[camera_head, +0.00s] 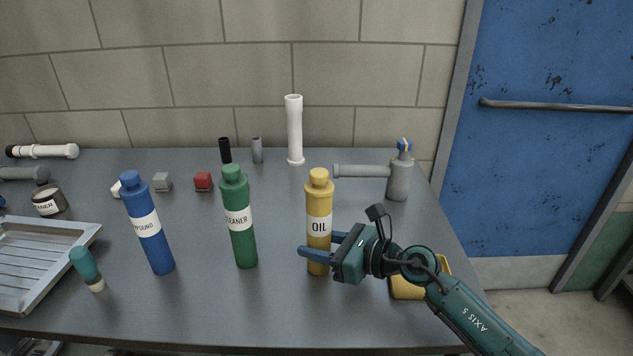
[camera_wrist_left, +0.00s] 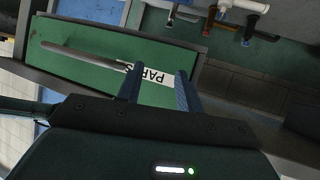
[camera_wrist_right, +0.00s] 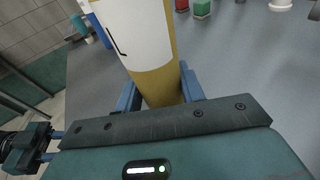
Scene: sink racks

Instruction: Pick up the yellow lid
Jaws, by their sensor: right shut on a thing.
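A yellow bottle (camera_head: 318,205) labelled OIL, with a yellow lid (camera_head: 319,177) on top, stands upright on the table in the head view. My right gripper (camera_head: 319,244) is shut on the lower part of this bottle, below the label. In the right wrist view the bottle (camera_wrist_right: 152,50) stands between the fingers of the right gripper (camera_wrist_right: 160,88); its lid is out of that view. My left gripper (camera_wrist_left: 157,88) is open and empty in the left wrist view, and is not in the head view.
A green bottle (camera_head: 240,225) and a blue bottle (camera_head: 150,230) stand left of the yellow one. A yellow object (camera_head: 405,288) is partly hidden by my right arm. A grey metal tray (camera_head: 88,238) is at the left. Pipes and small blocks lie further back.

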